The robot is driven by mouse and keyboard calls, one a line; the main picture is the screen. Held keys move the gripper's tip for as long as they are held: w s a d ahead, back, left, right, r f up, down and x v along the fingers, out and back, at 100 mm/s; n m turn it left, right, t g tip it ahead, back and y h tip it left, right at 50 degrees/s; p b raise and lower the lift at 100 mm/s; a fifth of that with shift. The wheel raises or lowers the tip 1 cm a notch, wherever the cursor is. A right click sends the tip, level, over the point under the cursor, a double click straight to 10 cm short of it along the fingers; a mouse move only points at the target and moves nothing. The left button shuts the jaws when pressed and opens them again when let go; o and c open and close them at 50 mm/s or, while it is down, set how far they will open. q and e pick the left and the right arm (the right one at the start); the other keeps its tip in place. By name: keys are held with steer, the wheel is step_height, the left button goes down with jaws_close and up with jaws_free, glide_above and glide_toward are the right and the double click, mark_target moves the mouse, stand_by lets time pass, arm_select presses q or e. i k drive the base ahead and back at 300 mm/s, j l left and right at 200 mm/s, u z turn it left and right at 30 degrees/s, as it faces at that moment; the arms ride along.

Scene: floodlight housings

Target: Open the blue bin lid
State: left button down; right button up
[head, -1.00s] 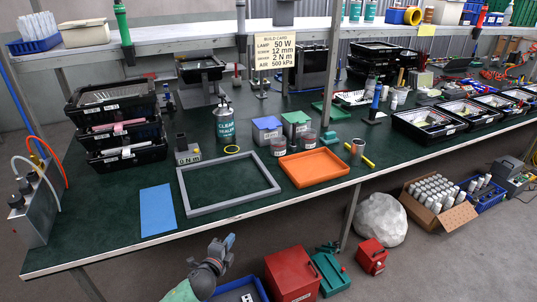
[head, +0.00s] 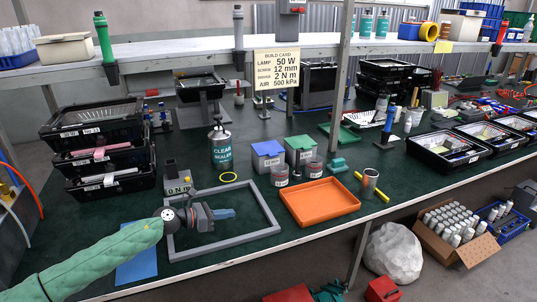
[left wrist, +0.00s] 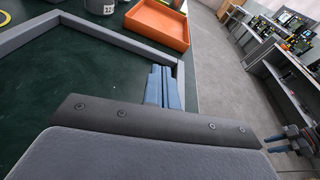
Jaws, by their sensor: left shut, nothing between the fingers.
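The blue bin (head: 267,158) stands on the green bench top, behind the jars, left of a similar green-lidded bin. Its lid looks closed. In the head view my left gripper (head: 226,214) is over the grey rectangular frame, in front of the blue bin and well apart from it. Its blue fingers are together and hold nothing; they also show in the left wrist view (left wrist: 163,90). The blue bin does not show clearly in the left wrist view.
The grey frame (head: 176,243) lies beneath my left gripper. An orange tray (head: 320,203) is to its right, and two jars (head: 281,175) stand in front of the bins. The shelf's upright post (head: 340,75) rises behind.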

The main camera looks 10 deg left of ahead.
mark_target(272, 149)
steer(key=i, duration=1)
